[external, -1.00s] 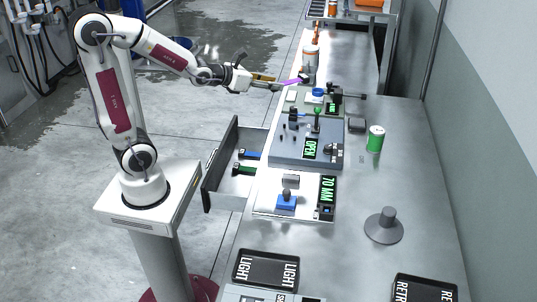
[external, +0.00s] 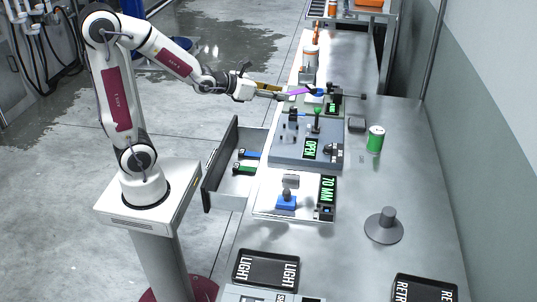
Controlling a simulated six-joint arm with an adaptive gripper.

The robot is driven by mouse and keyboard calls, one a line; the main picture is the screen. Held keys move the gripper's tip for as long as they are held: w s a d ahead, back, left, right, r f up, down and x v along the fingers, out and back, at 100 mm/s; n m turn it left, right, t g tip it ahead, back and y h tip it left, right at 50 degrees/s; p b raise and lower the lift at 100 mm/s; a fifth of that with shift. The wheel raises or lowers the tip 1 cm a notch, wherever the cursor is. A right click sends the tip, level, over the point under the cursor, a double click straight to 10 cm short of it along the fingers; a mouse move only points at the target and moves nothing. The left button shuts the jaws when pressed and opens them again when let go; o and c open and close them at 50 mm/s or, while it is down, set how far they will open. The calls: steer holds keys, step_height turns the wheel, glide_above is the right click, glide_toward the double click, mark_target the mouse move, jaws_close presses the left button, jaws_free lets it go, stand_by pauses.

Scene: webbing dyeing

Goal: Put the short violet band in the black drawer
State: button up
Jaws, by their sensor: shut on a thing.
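The short violet band (external: 299,91) is a small purple strip, held out level beside the bench devices. My gripper (external: 285,95) is shut on its left end, above the far left edge of the bench. The drawer (external: 219,160) has a dark front and stands pulled out from the left side of the bench, nearer the camera than my gripper. A blue band (external: 246,153) and a green band (external: 243,170) lie inside it. The drawer floor between and around them is partly bare.
A grey device with an OPEN display (external: 310,149) and a white one reading 70 MM (external: 327,190) stand along the bench's left side. A green can (external: 376,139), a grey round stand (external: 384,226) and a LIGHT tray (external: 266,268) are on the bench. The right side has free room.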

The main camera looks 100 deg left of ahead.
steer(key=w+d+f+m+t+h, duration=0.2)
steer(key=w+d+f+m+h, duration=0.15)
steer(key=w+d+f, duration=0.5)
steer(key=m+g+h, duration=0.3)
steer(key=m+h, duration=1)
steer(key=h, duration=0.1)
glide_above(334, 262)
steer(key=shift+f, duration=2.55)
steer(key=shift+f, duration=0.15)
steer(key=shift+f, duration=3.05)
